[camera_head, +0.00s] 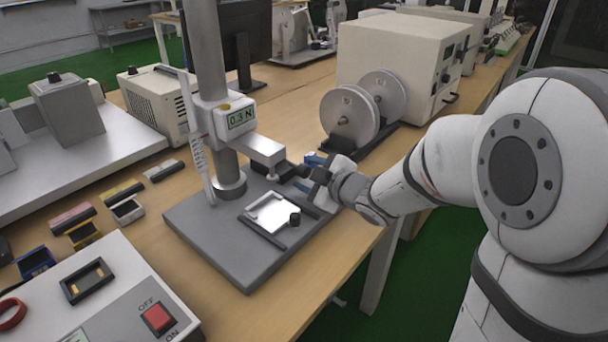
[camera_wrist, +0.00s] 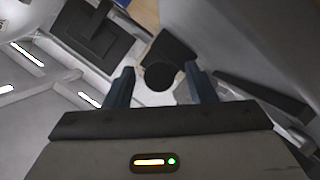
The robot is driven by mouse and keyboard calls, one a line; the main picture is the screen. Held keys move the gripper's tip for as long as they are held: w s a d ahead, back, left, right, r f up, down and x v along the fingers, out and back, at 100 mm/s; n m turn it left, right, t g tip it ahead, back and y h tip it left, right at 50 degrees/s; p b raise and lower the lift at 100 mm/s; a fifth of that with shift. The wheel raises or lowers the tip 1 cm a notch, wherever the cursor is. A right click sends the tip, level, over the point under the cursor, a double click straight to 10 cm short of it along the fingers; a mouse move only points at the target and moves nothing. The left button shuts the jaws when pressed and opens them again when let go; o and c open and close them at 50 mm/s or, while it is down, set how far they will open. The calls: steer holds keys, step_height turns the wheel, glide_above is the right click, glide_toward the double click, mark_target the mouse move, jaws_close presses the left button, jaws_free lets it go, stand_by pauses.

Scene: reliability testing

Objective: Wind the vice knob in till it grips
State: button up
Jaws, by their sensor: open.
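A dark round knob (camera_wrist: 160,75) is in the wrist view, between the two blue fingers of my gripper (camera_wrist: 162,88). A gap shows on both sides of it, so my gripper is open and not closed on it. In the head view my gripper (camera_head: 306,172) is at the right side of the test stand, beside the gauge's arm. A bright plate with dark bars (camera_head: 263,233) lies on the stand's grey base (camera_head: 215,248), with a small black cylinder (camera_head: 295,219) at its right. My gripper and the gauge hide part of this area, so whether the vice jaws touch anything cannot be told.
The force gauge (camera_head: 240,118) reads 0.3 N on the stand's column. Two grey spools (camera_head: 348,118) and a beige box (camera_head: 395,65) stand behind my gripper. A control box (camera_head: 110,285) with a red switch is at the front left. The table's right edge runs below my arm.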

steer(key=shift+x, duration=1.45)
steer(key=shift+c, duration=0.3)
steer(key=c, duration=0.9)
steer(key=m+p, duration=0.1)
steer(key=p, duration=0.1)
steer(key=shift+r+g+p, duration=0.2)
steer(key=shift+g+p, duration=0.2)
steer(key=shift+s+f+m+p, duration=0.1)
steer(key=shift+f+m+p, duration=0.3)
steer(key=shift+p, duration=0.35)
